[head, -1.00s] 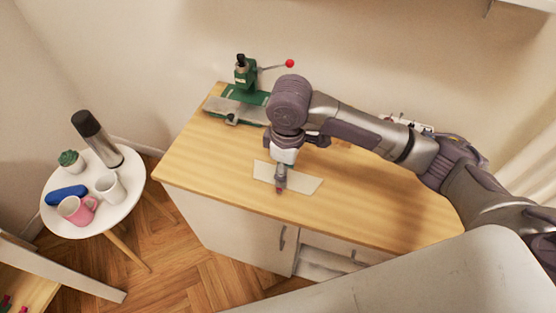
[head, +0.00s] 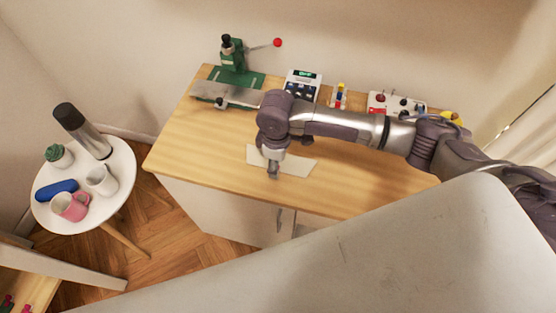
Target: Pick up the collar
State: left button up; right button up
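The collar (head: 298,165) is a flat, pale, off-white piece lying on the wooden tabletop near its front edge. My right gripper (head: 273,170) points down over the left half of the collar and hides part of it. Its fingers look close together, but they are small and seen from above. I cannot tell whether they touch the collar or grip it. My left gripper is not in view.
A green press with a red-knobbed lever (head: 235,75) stands at the table's back left. A keypad device (head: 302,84) and a white box with knobs (head: 396,104) stand along the back. A round side table (head: 108,205) with cups is at left.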

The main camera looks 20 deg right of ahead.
notch_tip(320, 180, down, 2)
jog(key=shift+f, duration=0.5)
jog(key=c, duration=0.8)
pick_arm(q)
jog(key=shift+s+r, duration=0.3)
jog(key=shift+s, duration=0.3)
pick_arm(e)
jog(key=shift+c, duration=0.3)
